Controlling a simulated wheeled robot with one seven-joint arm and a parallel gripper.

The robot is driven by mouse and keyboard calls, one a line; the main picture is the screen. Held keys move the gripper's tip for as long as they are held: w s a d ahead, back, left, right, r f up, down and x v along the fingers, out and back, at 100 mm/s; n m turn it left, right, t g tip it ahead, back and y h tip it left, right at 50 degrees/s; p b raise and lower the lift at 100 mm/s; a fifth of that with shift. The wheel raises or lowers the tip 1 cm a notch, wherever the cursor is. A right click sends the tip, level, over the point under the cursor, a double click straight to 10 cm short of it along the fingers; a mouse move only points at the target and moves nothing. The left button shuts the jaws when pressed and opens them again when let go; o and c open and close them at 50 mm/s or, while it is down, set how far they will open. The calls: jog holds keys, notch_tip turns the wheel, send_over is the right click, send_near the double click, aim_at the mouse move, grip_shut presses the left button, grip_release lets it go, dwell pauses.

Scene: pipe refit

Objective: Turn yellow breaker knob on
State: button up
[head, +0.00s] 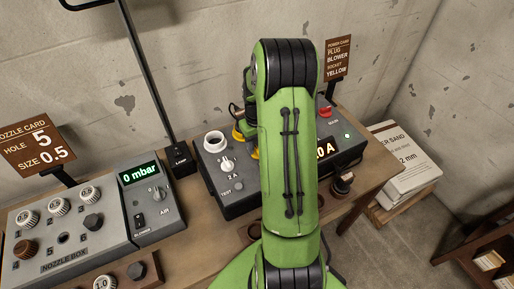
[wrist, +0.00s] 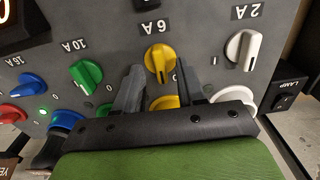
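The yellow breaker knob (wrist: 158,60) sits on the dark power box under the 6 A label in the wrist view, which shows the panel upside down. Its grip ridge runs roughly up and down in the picture. My gripper (wrist: 159,72) is open, with one dark finger on each side of the yellow knob; I cannot tell whether either finger touches it. A yellow socket (wrist: 165,102) shows partly behind the gripper body.
Beside the yellow knob are a green knob (wrist: 86,76) and a white knob (wrist: 241,50), with a blue knob (wrist: 31,84) farther left. A lamp switch (wrist: 288,92) is at the right. The nozzle box (head: 85,255) stands left on the bench.

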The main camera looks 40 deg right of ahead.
jog(key=shift+f, duration=0.65)
grip_shut()
jog(key=shift+m, duration=0.3)
jog(key=m, duration=0.3)
jog(key=shift+m, duration=0.4)
jog(key=m+b, duration=0.1)
jog(key=m, duration=0.8)
jog(key=shift+w, duration=0.1)
jog(key=shift+m, duration=2.3)
